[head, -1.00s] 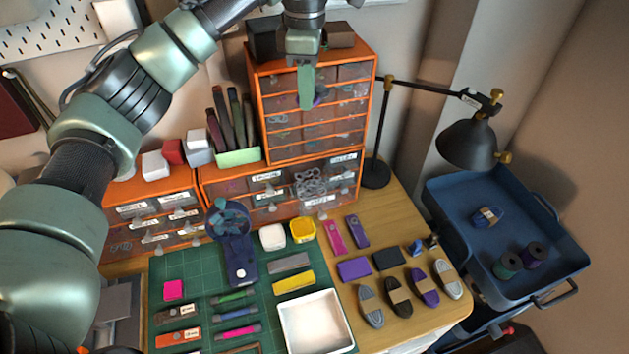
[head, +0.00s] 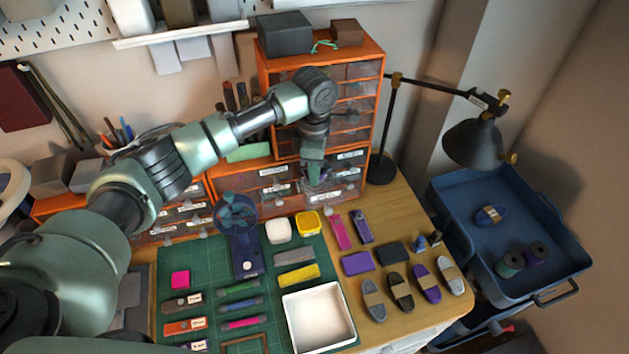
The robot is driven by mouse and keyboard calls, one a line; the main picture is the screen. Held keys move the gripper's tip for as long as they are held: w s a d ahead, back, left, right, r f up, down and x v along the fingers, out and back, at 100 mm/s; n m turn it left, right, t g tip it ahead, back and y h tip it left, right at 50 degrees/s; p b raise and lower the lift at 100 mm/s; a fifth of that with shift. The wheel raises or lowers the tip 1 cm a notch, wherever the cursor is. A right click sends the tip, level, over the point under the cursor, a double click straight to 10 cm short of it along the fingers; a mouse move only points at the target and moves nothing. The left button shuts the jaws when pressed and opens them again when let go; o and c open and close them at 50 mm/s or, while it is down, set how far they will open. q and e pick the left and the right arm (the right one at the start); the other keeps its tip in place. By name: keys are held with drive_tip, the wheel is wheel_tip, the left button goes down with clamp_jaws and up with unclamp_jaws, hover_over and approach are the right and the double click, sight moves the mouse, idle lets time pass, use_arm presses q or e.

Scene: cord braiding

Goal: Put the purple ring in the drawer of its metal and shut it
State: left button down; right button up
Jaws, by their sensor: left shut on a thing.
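My left gripper (head: 313,176) points down in front of the labelled lower drawers of the orange cabinet. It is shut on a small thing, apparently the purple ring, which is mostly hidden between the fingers. The lower drawers (head: 263,186) have clear fronts and white labels too small to read surely. The gripper covers the middle-right drawer, where grey rings showed earlier; I cannot tell how far that drawer is open. My right gripper is not in view.
A desk fan (head: 237,220), a white box (head: 278,231), a yellow box (head: 308,223) and a white tray (head: 318,320) stand in front of the cabinet. A black lamp (head: 472,143) and a blue trolley (head: 556,262) are at the right.

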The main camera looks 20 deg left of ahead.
use_arm(q)
drive_tip(key=shift+f+p, duration=0.35)
drive_tip(key=shift+f, duration=2.05)
drive_tip(key=shift+f, duration=0.1)
drive_tip(key=c, duration=1.7)
unclamp_jaws()
wheel_tip(320, 180, up, 11)
drive_tip(key=b, duration=0.2)
drive_tip(key=shift+r+b, duration=0.2)
drive_tip(key=shift+b, duration=0.2)
drive_tip(key=shift+r, duration=0.45)
